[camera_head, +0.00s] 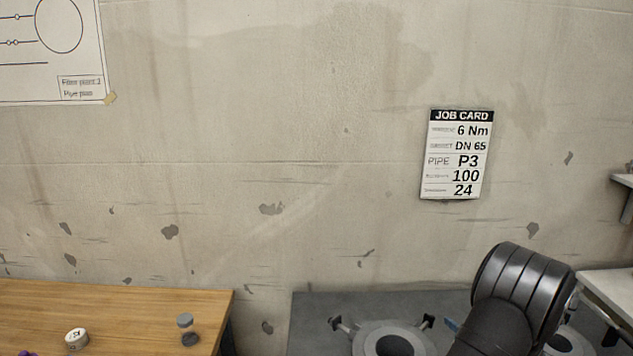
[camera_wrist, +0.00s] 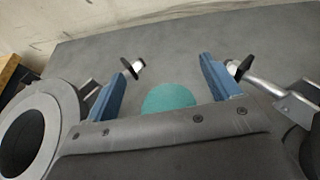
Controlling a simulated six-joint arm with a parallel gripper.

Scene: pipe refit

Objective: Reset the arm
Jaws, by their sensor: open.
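My gripper (camera_wrist: 166,68) shows in the wrist view with its two blue fingers spread wide apart and nothing between their tips. It is over a grey surface (camera_wrist: 185,50). A teal round thing (camera_wrist: 170,97) shows between the finger bases, its lower part hidden by my gripper body. In the head view my black arm link stands at the lower right, and my gripper is out of that picture.
A grey flange ring (camera_wrist: 28,130) is close at the left, with a clamp bolt (camera_wrist: 132,67) nearby. Another bolt (camera_wrist: 245,75) is at the right. The grey bench (camera_head: 315,315) is beside a wooden table (camera_head: 120,300) bearing an hourglass-like item (camera_head: 187,330). A job card (camera_head: 457,155) hangs on the wall.

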